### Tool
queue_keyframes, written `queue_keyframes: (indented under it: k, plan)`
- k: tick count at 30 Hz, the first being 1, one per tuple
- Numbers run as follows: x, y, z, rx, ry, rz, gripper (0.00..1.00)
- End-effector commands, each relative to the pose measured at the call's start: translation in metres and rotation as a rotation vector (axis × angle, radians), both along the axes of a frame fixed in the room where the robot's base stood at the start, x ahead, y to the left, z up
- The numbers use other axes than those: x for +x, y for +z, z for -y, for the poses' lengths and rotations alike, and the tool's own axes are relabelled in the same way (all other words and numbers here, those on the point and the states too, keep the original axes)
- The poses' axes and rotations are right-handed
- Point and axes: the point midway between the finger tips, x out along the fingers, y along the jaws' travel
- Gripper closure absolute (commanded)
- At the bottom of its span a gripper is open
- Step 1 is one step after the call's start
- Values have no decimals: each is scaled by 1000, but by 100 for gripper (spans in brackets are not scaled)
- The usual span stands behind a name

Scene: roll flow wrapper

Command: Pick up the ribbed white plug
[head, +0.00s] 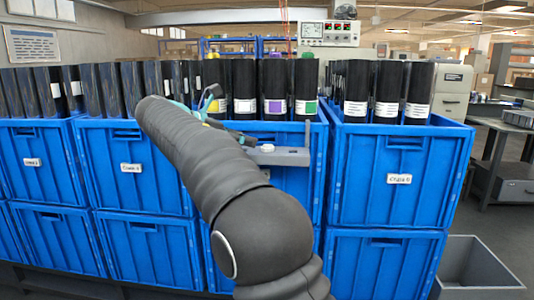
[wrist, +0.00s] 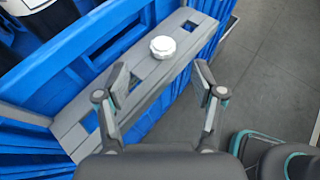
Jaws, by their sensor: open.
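The ribbed white plug (wrist: 162,47) sits upright on a narrow grey ledge (wrist: 148,75) in the wrist view. In the head view the plug (head: 267,148) shows small and pale on the same ledge (head: 290,158), which is fixed along the front of a blue crate. My gripper (wrist: 160,72) is open and empty. In the wrist view its two fingertips are spread to either side, a little nearer than the plug, and neither appears to touch it. In the head view my dark arm hides much of the gripper, and only part of it (head: 212,100) shows beyond the arm.
Stacked blue crates (head: 395,170) fill the front, holding tall black rolls (head: 357,90), some with coloured labels. A short grey post (head: 308,138) stands at the ledge's right end. An open grey bin (head: 475,268) stands on the floor at right.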

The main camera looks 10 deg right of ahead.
Motion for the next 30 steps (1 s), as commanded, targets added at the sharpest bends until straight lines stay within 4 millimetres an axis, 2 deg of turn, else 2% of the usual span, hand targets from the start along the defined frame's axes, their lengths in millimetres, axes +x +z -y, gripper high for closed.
queue_keyframes:
  k: [3,11,20,28,30]
  plan:
    - [4,-5,11,0,0,1,32]
    - [8,-11,22,0,-1,0,32]
    - [20,-26,57,1,-1,0,32]
    - [21,-26,60,1,1,1,32]
    - [21,-26,60,1,1,1,49]
